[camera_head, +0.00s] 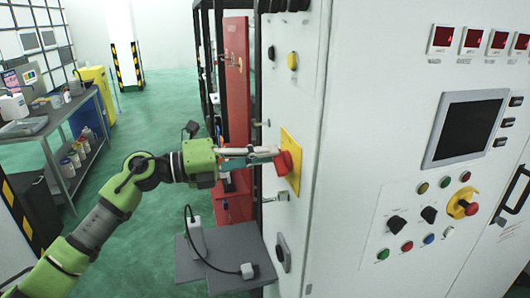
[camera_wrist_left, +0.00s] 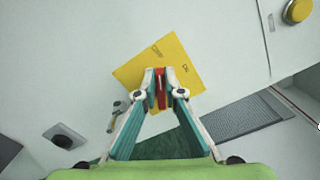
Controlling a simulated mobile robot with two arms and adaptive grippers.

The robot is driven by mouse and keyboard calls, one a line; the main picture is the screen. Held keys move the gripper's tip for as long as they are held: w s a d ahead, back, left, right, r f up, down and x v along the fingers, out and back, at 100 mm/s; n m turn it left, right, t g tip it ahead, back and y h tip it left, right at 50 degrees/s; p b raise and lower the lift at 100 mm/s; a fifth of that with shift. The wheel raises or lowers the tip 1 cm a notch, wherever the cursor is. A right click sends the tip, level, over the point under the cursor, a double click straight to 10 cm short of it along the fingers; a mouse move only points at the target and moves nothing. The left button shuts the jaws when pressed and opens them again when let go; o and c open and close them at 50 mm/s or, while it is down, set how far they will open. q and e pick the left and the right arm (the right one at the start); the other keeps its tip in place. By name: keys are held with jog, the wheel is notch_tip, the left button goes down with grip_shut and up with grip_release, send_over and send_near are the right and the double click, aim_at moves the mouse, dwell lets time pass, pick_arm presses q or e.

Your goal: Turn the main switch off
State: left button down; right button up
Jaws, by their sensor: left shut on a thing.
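The main switch (camera_head: 285,162) is a red handle on a yellow plate (camera_head: 292,142) on the side of the grey-white cabinet. My left gripper (camera_head: 274,154) reaches it from the left and is shut on the red handle. In the left wrist view the fingertips (camera_wrist_left: 161,88) pinch the red handle (camera_wrist_left: 161,90) in front of the yellow plate (camera_wrist_left: 160,58). The plate looks tilted in that view, and the fingers hide part of it. My right gripper is in neither view.
The cabinet front (camera_head: 400,130) carries a dark screen (camera_head: 467,127), several buttons, and a red knob on a yellow base (camera_head: 463,203). A grey stand (camera_head: 205,255) is below my arm. A workbench (camera_head: 55,118) stands at the left. Green floor lies open between.

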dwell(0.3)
pick_arm(q)
jog(key=c, duration=2.2)
grip_release()
jog(key=shift+o, duration=0.3)
jog(key=v, duration=1.2)
